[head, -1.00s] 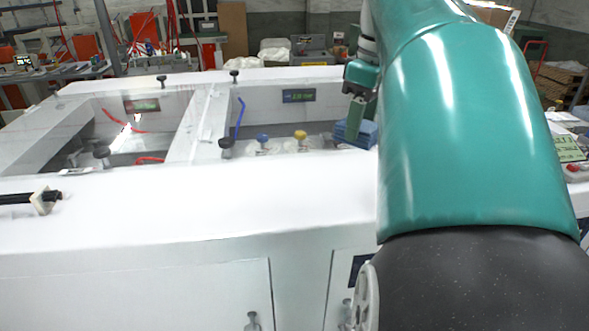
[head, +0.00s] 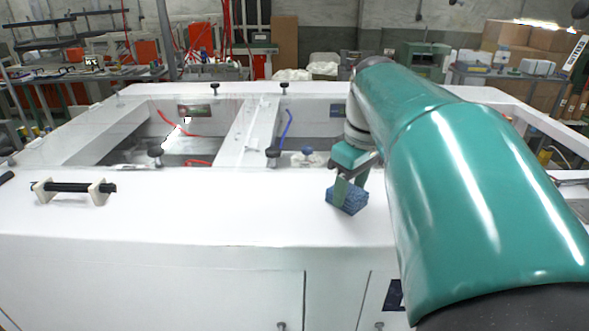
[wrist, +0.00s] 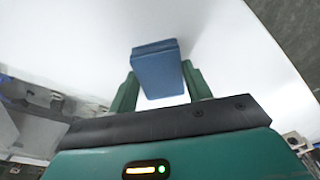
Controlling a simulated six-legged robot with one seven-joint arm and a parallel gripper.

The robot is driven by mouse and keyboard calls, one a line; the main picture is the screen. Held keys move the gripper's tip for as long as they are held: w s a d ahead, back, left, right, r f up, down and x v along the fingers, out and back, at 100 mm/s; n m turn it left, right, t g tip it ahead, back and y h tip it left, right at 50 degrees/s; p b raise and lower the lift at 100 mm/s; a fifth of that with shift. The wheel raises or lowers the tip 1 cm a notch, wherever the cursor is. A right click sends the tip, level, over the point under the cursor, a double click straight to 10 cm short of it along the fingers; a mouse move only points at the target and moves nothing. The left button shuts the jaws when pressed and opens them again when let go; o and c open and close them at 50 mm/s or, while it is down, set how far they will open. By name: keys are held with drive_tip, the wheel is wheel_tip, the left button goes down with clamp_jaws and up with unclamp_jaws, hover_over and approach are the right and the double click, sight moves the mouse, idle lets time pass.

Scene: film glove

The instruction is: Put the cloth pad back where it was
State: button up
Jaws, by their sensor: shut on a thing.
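The cloth pad (head: 347,200) is a small blue textured block. My gripper (head: 350,186) is shut on it, over the white front surface of the glove box (head: 220,215). In the wrist view the pad (wrist: 158,70) sits between the two green fingers of my gripper (wrist: 160,88), with the white surface behind it. I cannot tell whether the pad touches the surface or hangs just above it. My own teal arm hides much of the right side in the head view.
A black bar on two pale brackets (head: 74,188) stands on the white surface at left. Behind are recessed open bays with dark knobs (head: 273,153), red and blue tubes, and a white divider (head: 248,135). The white surface between the bar and the pad is clear.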

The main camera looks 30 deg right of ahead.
sight(356, 194)
drive_tip(key=shift+f, duration=0.15)
drive_tip(key=o, duration=0.9)
drive_tip(key=r, duration=0.4)
drive_tip(key=s+r, duration=0.1)
drive_tip(key=r, duration=0.7)
drive_tip(key=shift+s+d+r, duration=0.15)
drive_tip(key=shift+s, duration=0.1)
